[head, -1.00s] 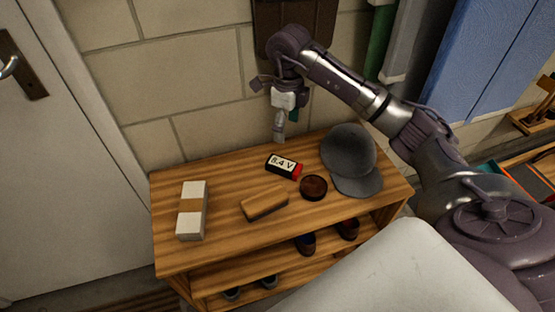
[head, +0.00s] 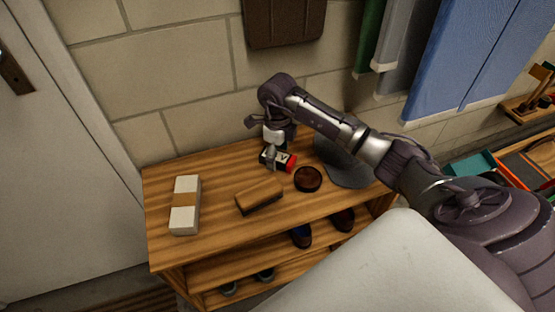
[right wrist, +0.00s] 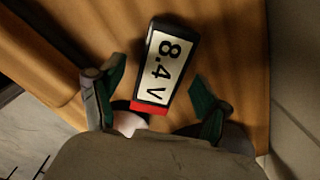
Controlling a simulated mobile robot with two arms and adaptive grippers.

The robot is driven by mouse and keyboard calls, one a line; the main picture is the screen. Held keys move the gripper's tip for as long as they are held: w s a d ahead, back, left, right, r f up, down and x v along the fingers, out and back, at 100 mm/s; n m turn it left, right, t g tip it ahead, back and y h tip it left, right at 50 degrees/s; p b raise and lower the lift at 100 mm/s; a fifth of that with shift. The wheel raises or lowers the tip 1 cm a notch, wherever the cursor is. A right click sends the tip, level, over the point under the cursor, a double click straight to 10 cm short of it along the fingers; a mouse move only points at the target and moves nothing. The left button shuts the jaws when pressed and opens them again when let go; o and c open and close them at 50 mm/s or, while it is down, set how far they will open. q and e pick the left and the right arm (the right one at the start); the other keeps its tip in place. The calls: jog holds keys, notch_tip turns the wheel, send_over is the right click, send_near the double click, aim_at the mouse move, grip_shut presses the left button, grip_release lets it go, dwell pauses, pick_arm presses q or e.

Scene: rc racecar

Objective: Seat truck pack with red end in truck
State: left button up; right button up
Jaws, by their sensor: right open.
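The pack (head: 288,161), dark with a white "8.4 V" label and a red end, lies flat on the wooden shelf top. My right gripper (head: 271,156) is over it and hides part of it in the head view. In the right wrist view the pack (right wrist: 163,60) lies ahead of the open right gripper (right wrist: 158,92). The red end points toward the palm, between the two green-padded fingers. I see a gap on either side, and no finger is closed on the pack. The truck and my left gripper are not in view.
The wooden shelf (head: 222,222) also holds a brown brush (head: 260,196), a dark round tin (head: 308,179), a banded white bundle (head: 185,206) and a grey cap (head: 345,168) partly behind my arm. Shoes stand below. A block wall (head: 190,105) rises behind.

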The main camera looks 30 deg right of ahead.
grip_shut()
dwell(0.4)
